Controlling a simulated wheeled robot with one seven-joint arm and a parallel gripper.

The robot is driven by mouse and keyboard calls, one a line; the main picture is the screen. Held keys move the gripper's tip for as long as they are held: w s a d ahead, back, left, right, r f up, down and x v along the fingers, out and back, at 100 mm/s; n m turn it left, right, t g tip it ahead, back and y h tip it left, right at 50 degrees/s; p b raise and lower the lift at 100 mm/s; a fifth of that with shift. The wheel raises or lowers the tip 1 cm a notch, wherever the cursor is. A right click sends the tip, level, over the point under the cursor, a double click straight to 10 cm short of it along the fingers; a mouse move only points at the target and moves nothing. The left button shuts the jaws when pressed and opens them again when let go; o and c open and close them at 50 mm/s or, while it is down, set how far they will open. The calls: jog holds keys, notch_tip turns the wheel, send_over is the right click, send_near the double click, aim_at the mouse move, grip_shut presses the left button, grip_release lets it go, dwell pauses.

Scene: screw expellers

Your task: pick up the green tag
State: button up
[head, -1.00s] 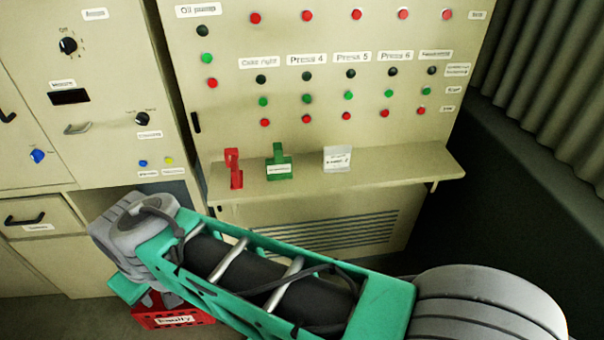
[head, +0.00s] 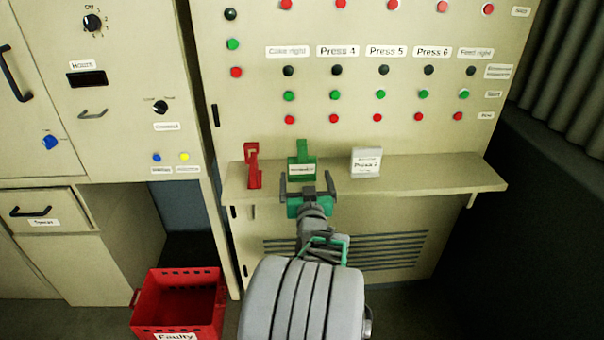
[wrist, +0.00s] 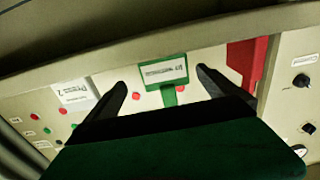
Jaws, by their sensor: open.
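The green tag (head: 302,164) stands upright on the narrow shelf (head: 430,180) of the control panel, with a white label on its front. In the wrist view the green tag (wrist: 163,72) shows between and beyond the two dark fingertips. My gripper (head: 309,186) is open and empty, right in front of the tag at about shelf height. In the wrist view my gripper (wrist: 160,80) has a finger to each side of the tag's label, with gaps on both sides. Whether the fingertips reach past the tag's front is hard to tell.
A red tag (head: 252,166) stands left of the green one, and a white-grey label block (head: 366,162) stands to its right. The panel's buttons rise behind the shelf. A red crate (head: 178,300) marked "Faulty" sits on the floor at lower left.

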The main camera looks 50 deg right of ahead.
aim_at(302, 168)
jog(key=x, duration=0.5)
jog(key=shift+w+a, duration=0.2)
jog(key=shift+w, duration=0.05)
jog(key=shift+c, duration=0.4)
jog(key=shift+r, duration=0.1)
jog(key=c, duration=1.4)
